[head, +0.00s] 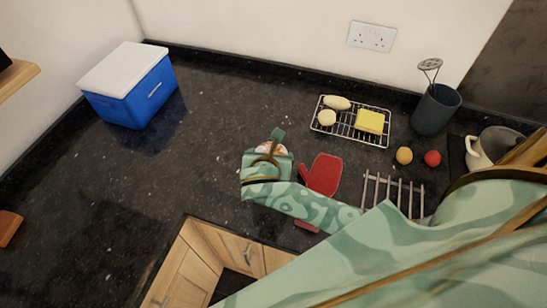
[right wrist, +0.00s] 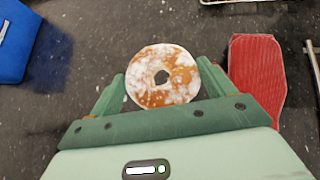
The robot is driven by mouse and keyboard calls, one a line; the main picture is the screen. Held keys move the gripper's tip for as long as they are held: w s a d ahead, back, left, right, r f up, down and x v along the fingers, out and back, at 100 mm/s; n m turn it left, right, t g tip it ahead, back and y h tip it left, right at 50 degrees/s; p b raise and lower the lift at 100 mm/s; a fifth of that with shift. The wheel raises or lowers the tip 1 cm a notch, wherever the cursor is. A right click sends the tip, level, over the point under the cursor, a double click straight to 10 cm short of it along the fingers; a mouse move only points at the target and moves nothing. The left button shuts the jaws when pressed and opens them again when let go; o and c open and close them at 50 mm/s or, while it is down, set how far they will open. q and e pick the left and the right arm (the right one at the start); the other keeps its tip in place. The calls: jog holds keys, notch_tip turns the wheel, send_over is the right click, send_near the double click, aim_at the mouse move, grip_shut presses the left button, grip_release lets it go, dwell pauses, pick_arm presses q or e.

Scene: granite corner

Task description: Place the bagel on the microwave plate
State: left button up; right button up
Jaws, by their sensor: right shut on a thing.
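The bagel (right wrist: 146,91) is round, brown and dusted with white, with a hole in its middle. My right gripper (right wrist: 161,72) is shut on it, with one finger at each side. In the head view the bagel (head: 268,148) shows only in part, since my right gripper and wrist cover much of it. It is over the dark counter, left of a red ribbed thing; its height above the counter is hard to tell. I see no microwave plate in either view. My left gripper is not in view.
The red ribbed thing (head: 326,173) lies right of my gripper. A wire rack (head: 345,130) with food and a yellow sponge-like block stands behind. A metal rack (head: 393,192), dark utensil pot (head: 436,110) and blue cooler (head: 130,100) stand around. The counter's left middle is clear.

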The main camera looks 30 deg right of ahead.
jog(key=w+f, duration=0.1)
jog(key=w+d+f+b, duration=0.1)
jog(key=f, duration=0.1)
jog(key=w+d+f, duration=0.1)
jog(key=f, duration=0.2)
jog(key=f+b, duration=0.1)
jog(key=f, duration=0.1)
jog(key=shift+w+d+f+b, duration=0.15)
jog(key=shift+w+f+b, duration=0.15)
jog(key=shift+w+f, duration=0.1)
jog(key=shift+s+r, duration=0.1)
jog(key=o, duration=0.5)
